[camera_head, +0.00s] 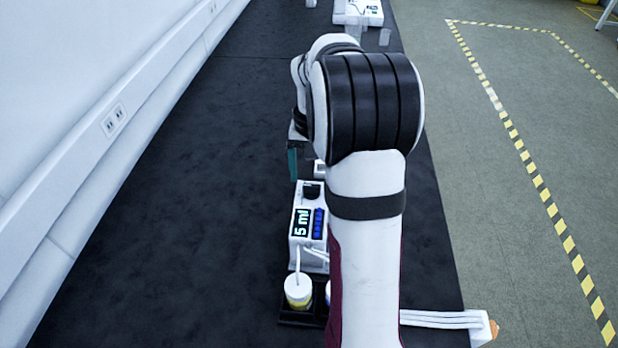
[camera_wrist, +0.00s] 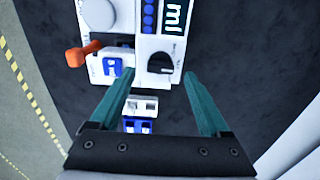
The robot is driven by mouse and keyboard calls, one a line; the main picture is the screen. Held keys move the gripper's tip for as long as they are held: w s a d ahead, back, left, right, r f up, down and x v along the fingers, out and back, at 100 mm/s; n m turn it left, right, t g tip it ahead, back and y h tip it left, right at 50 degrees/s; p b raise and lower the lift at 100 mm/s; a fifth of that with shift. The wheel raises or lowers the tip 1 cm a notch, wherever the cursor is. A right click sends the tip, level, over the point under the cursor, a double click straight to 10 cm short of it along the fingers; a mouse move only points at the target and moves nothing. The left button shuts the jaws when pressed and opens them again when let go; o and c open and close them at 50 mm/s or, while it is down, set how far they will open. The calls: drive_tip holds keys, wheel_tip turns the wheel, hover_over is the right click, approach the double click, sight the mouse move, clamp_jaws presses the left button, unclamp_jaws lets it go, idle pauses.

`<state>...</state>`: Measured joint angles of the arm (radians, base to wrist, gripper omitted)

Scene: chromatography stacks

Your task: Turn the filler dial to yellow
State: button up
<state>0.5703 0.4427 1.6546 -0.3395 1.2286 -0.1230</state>
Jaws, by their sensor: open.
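The filler (camera_head: 308,257) is a white box on the dark bench, with a lit display reading "5 ml" and a blue panel. Its dial (camera_head: 312,190) is a black knob at the far end of its top face. In the wrist view the dial (camera_wrist: 160,63) sits on a white panel just beyond my fingertips, between their lines. I cannot make out any yellow mark beside it. My gripper (camera_wrist: 160,80) is open and empty, with teal fingers apart. In the head view one teal finger (camera_head: 292,163) shows just beyond the filler; my arm hides the rest.
A white cup with yellow contents (camera_head: 298,291) stands in a dark tray at the filler's near end. In the wrist view, a white unit with an orange lever (camera_wrist: 82,53) is left of the dial, and small white-and-blue blocks (camera_wrist: 140,105) lie between my fingers. Bench left of the filler is clear.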

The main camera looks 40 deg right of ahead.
sight(312, 185)
drive_tip(key=shift+f, duration=1.65)
clamp_jaws()
